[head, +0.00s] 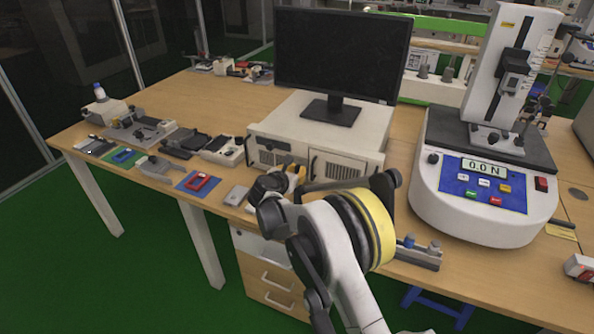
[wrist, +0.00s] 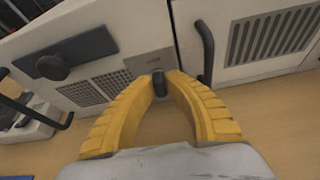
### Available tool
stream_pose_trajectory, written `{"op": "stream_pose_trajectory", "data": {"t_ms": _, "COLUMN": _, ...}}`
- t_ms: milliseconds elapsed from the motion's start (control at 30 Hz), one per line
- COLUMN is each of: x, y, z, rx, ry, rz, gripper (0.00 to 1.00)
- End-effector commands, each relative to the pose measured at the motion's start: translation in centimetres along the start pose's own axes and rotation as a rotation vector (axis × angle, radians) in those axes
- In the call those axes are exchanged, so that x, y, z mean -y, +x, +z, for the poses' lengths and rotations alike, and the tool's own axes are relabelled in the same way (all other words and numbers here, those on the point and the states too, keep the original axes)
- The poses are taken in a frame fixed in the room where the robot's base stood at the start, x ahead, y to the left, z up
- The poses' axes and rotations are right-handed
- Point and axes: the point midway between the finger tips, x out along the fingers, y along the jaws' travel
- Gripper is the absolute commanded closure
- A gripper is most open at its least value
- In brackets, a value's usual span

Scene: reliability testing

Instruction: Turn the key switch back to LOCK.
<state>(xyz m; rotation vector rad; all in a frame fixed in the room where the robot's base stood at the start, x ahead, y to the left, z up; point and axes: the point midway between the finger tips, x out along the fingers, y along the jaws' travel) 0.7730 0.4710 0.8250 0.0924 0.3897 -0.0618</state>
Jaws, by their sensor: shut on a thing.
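The key switch (wrist: 159,82) is a small dark key on a grey plate (wrist: 146,61) on the front of the white case. In the wrist view my gripper (wrist: 160,77) has its yellow fingers closed around the key, with the tips on its two sides. The key looks upright in this view. Any LOCK marking is too small to read. In the head view my gripper (head: 296,170) reaches the front of the white case (head: 335,165), and my arm hides the key.
A monitor (head: 342,55) stands on the case. A force tester (head: 484,185) stands to the right. Several small fixtures and tools lie on the table at left. In the wrist view a dark knob (wrist: 52,67) is left of the key and a black handle (wrist: 205,50) close on its right.

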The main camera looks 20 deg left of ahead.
Motion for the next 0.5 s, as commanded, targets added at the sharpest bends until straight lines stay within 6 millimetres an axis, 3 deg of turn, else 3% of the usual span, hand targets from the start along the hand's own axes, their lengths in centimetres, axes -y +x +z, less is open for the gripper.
{"op": "stream_pose_trajectory", "data": {"t_ms": 500, "x": -0.04, "y": 0.01, "z": 0.11, "rx": 0.002, "ry": -0.088, "rz": -0.036, "gripper": 1.0}}
